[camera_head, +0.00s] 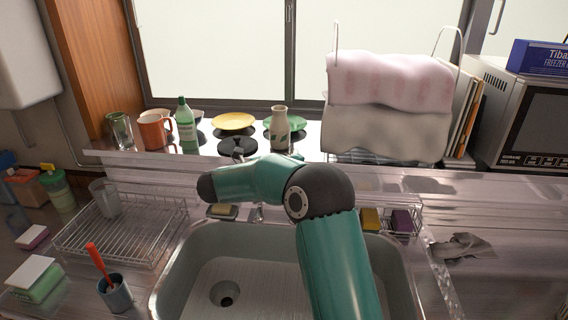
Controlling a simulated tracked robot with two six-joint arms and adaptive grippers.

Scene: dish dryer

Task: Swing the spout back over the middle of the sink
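The steel sink (178,262) fills the lower middle, with its drain at the bottom left of the basin. The spout is mostly hidden behind my teal arm (338,260); a small metal part, perhaps the tap's base (257,213), shows just below the forearm at the sink's back edge. Which way the spout points cannot be told. The arm rises from the bottom right of centre, bends over the sink's back edge and reaches left, ending in a dark joint. It looks like my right arm. Its gripper is not discernible, hidden behind the arm. My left gripper is out of view.
A wire dish rack (125,235) stands left of the sink, beside a cup with a red-handled utensil (115,290). The window ledge holds a mug (154,131), a green bottle (186,122), plates and a vase (280,128). Sponges (370,219) sit behind the sink at right.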

